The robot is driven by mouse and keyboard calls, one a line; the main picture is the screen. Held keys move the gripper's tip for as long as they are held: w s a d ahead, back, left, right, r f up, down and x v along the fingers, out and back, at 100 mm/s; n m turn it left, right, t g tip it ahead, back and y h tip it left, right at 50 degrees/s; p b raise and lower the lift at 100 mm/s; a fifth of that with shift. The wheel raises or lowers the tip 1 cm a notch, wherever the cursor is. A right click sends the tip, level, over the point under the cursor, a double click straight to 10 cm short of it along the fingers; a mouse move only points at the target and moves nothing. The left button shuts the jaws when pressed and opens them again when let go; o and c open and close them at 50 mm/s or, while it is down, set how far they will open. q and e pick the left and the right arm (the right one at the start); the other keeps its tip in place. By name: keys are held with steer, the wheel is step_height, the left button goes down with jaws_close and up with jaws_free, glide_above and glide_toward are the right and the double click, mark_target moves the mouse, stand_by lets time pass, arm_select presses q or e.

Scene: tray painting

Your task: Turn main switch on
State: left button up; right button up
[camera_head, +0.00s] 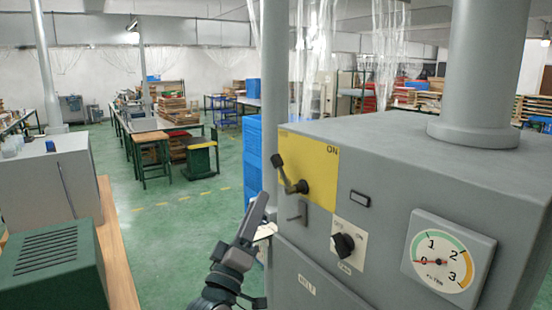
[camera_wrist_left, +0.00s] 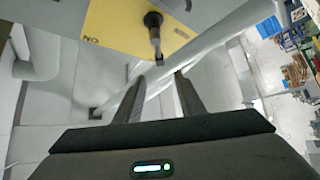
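The main switch (camera_head: 289,176) is a dark lever with a black knob on a yellow plate (camera_head: 318,179), on the side of a grey cabinet. Its knob end points up and left, away from the "ON" lettering at the plate's upper right. In the left wrist view the lever (camera_wrist_left: 155,38) stands just beyond the fingertips, roughly in line with the gap. My left gripper (camera_head: 260,207) is below and left of the lever. In the left wrist view its fingers (camera_wrist_left: 160,80) are apart with nothing between them. My right gripper is not in view.
A small grey switch (camera_head: 297,213), a black rotary knob (camera_head: 343,244) and a round gauge (camera_head: 440,260) are on the same cabinet (camera_head: 400,150). Blue crates (camera_head: 253,150) stand behind it. A wooden-edged bench (camera_head: 115,250) is at left, with open green floor between.

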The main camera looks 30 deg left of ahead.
mark_target(275, 164)
arm_select(q)
steer(key=p+x, duration=0.6)
steer(key=x, duration=0.7)
steer(key=shift+r, duration=0.15)
steer(key=shift+x, duration=0.8)
steer(key=shift+w, duration=0.1)
steer(key=shift+c, duration=0.2)
jaws_close()
